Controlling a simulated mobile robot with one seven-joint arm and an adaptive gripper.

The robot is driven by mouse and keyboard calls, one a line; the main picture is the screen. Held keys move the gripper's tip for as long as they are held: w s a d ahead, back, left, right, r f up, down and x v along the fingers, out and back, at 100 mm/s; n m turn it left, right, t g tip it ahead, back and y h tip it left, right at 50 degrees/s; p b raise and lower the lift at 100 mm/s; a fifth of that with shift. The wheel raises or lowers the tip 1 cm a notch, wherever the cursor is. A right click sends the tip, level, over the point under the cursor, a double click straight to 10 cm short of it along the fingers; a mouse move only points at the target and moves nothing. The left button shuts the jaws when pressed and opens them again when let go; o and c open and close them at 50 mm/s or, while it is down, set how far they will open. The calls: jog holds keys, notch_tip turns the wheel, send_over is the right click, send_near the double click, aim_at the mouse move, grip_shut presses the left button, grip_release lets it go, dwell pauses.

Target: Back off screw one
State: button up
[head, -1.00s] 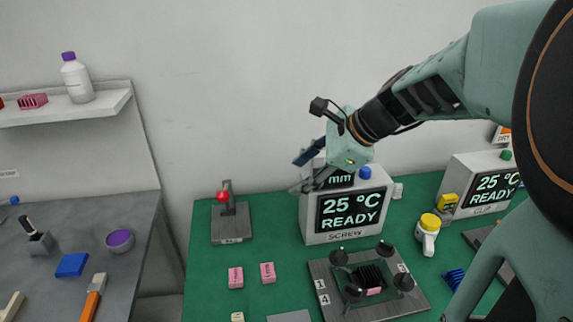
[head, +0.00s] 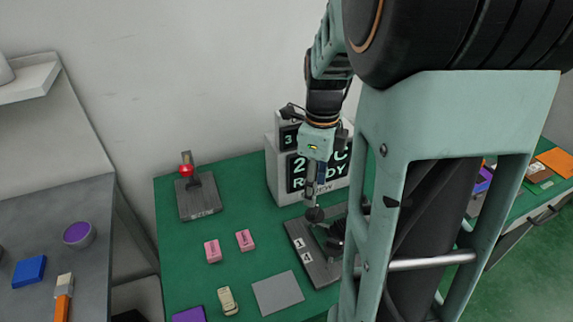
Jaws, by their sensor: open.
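The screw fixture is a dark plate (head: 299,232) on the green bench, with labels 1 and 4 showing on its left edge. A dark round screw knob (head: 314,214) stands at its far left corner, on the side of label 1. My gripper (head: 313,198) is open and points down, with its fingertips right above or around this knob; I cannot tell whether they touch it. A ribbed black part (head: 337,230) sits in the plate's middle. My own arm hides the plate's right side and the knobs there.
The display box (head: 283,175) stands right behind the gripper, partly covered by it. A red-knobbed lever fixture (head: 199,195), two pink blocks (head: 212,251) and a grey square (head: 277,292) lie to the left and front.

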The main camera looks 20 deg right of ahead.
notch_tip(320, 180, down, 7)
jog(key=shift+r+b, duration=0.1)
jog(key=shift+b, duration=0.35)
jog(key=c, duration=1.2)
jog(key=shift+o, duration=0.2)
